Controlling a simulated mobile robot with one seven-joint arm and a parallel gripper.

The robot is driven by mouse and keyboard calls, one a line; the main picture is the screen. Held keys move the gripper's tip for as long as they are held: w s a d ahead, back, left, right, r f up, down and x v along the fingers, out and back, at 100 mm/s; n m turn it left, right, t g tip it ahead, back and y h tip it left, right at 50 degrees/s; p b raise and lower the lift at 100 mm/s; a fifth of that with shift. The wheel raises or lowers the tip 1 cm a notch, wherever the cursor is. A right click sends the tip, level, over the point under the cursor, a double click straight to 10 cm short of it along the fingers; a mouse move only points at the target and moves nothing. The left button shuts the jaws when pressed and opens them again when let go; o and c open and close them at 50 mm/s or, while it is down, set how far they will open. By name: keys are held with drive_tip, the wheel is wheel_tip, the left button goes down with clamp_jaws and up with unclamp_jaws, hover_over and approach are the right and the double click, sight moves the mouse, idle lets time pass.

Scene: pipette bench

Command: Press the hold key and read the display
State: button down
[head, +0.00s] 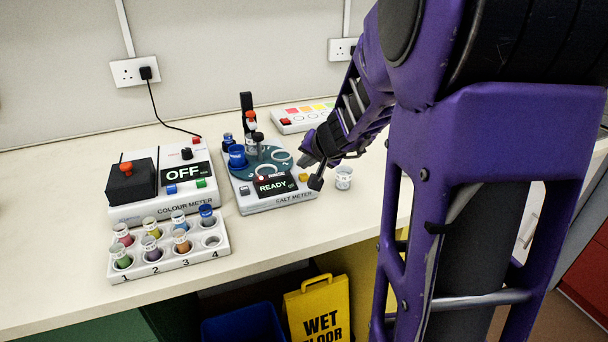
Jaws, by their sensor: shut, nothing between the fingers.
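The salt meter (284,202) stands on the bench, a light grey box with a dark display (272,186) that reads READY. A yellow key (304,177) is right of the display and a small red key (261,178) is at its upper left; I cannot read which is the hold key. A teal round plate (268,163) with cups and vials is on top. My gripper (316,183) is shut and empty, pointing down at the meter's right edge, close to the yellow key. I cannot tell whether it touches the meter.
Left is the colour meter (140,212), its display reading OFF. A white rack (190,258) of coloured vials stands before it. A small white cup (343,178) is just right of my gripper. A colour-patch box (290,124) is behind. A yellow wet-floor sign (318,305) stands below the bench.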

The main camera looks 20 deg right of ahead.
drive_tip(key=shift+f, duration=0.15)
drive_tip(key=shift+f+b, duration=0.35)
drive_tip(key=shift+b, duration=0.35)
drive_tip(key=shift+f, duration=0.45)
idle(0.4)
drive_tip(key=shift+r+p, duration=0.7)
drive_tip(key=shift+r, duration=0.2)
wheel_tip(320, 180, up, 6)
drive_tip(key=p, duration=0.4)
drive_tip(key=shift+s+a, duration=0.1)
idle(0.7)
